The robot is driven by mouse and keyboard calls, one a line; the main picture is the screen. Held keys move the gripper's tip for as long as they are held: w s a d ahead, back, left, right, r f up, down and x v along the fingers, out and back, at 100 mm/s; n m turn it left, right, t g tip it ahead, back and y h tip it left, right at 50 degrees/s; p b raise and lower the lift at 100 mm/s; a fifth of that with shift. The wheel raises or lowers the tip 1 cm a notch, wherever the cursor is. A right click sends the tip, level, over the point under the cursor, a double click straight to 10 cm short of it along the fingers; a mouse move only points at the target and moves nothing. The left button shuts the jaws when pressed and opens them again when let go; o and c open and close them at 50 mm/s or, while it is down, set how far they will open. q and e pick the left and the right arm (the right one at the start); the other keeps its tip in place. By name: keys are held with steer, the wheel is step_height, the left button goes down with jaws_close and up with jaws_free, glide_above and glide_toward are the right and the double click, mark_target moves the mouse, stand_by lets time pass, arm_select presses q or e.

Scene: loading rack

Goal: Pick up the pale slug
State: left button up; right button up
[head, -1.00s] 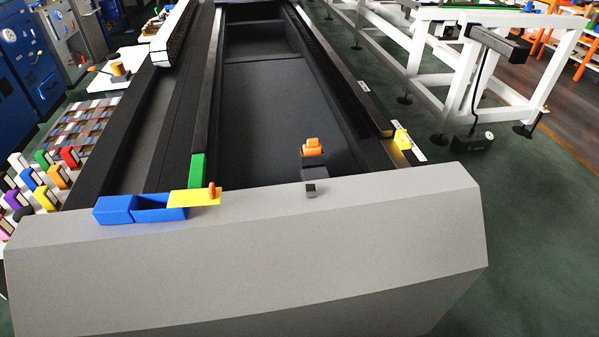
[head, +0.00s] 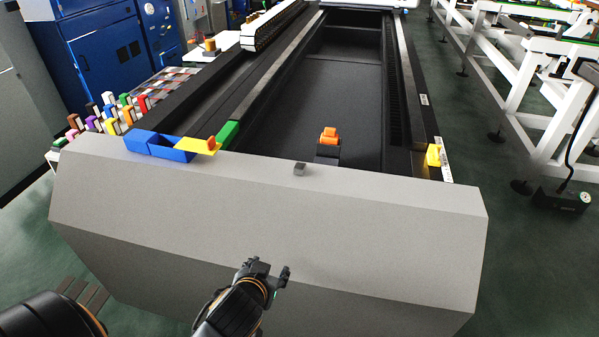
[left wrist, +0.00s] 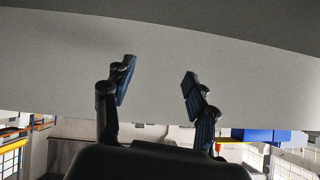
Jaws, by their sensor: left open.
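Several coloured blocks with pale sides stand in rows at the far left of the head view. A white-looking block (head: 108,98) is among them, but it is too small to tell whether it is the pale slug. My left gripper (head: 267,268) is in front of the housing's sloping face, below that grey block and well apart from the coloured blocks. In the left wrist view its two fingers (left wrist: 158,82) are spread with nothing between them. My right gripper is not in view.
The wide grey housing (head: 270,230) stands before me. On its edge are a blue open box (head: 172,148), a yellow plate (head: 196,146) and a green block (head: 229,133). An orange piece (head: 329,134) sits behind.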

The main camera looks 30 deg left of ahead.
arm_select(q)
steer(key=w+a+r+n+t+y, duration=0.1)
steer(key=w+r+t, duration=0.3)
steer(key=w+r, duration=0.25)
steer(key=t, duration=0.2)
glide_toward(298, 172)
steer(key=p+x, duration=0.1)
steer(key=x, duration=0.2)
steer(key=shift+w+p, duration=0.25)
steer(key=shift+p, duration=0.05)
steer(key=p+x, duration=0.1)
steer(key=x, duration=0.4)
steer(key=shift+w+r+p, duration=0.1)
steer(key=shift+p, duration=0.25)
steer(key=shift+w+a, duration=0.1)
steer(key=shift+w, duration=0.15)
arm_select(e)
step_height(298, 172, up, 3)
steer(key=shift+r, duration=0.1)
arm_select(q)
steer(key=shift+c, duration=0.4)
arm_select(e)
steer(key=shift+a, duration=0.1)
arm_select(q)
jaws_close()
